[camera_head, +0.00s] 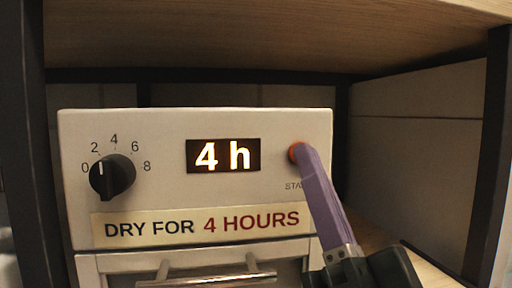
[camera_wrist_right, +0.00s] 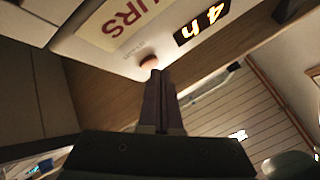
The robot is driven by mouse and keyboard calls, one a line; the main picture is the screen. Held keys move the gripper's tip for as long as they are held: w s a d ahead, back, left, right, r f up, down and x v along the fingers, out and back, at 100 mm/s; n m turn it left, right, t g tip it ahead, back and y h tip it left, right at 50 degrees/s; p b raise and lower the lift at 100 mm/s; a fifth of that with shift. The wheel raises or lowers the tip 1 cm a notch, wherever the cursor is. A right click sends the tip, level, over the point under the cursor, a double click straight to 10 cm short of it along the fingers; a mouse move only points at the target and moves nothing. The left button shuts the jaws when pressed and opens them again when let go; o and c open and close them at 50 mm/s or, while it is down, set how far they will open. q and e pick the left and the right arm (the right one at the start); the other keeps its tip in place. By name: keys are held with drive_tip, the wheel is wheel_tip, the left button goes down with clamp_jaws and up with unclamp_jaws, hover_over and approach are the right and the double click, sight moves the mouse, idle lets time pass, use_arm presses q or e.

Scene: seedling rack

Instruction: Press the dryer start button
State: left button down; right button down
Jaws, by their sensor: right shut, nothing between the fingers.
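The white dryer (camera_head: 270,125) stands in a shelf bay, its control panel facing me. The round orange-red start button (camera_head: 294,151) is at the panel's upper right, partly hidden by my fingertips; it also shows in the wrist view (camera_wrist_right: 148,61). My right gripper (camera_head: 302,150) is shut and empty, its purple fingers together. Its tips (camera_wrist_right: 157,74) are at the button, overlapping its edge; I cannot tell whether they touch or push it. The lit display (camera_head: 223,156) reads "4 h". The black dial (camera_head: 112,177) is at the left. My left gripper is not in view.
A label (camera_head: 201,225) below the display reads "DRY FOR 4 HOURS". A metal handle (camera_head: 205,281) crosses the front below it. A wooden shelf board (camera_head: 270,35) lies above, with dark posts (camera_head: 490,150) at the sides. There is free room right of the dryer.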

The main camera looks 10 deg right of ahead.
drive_tip(key=shift+s, duration=0.4)
drive_tip(key=shift+s+p, duration=1.25)
drive_tip(key=shift+s, duration=1.25)
drive_tip(key=shift+r, duration=0.15)
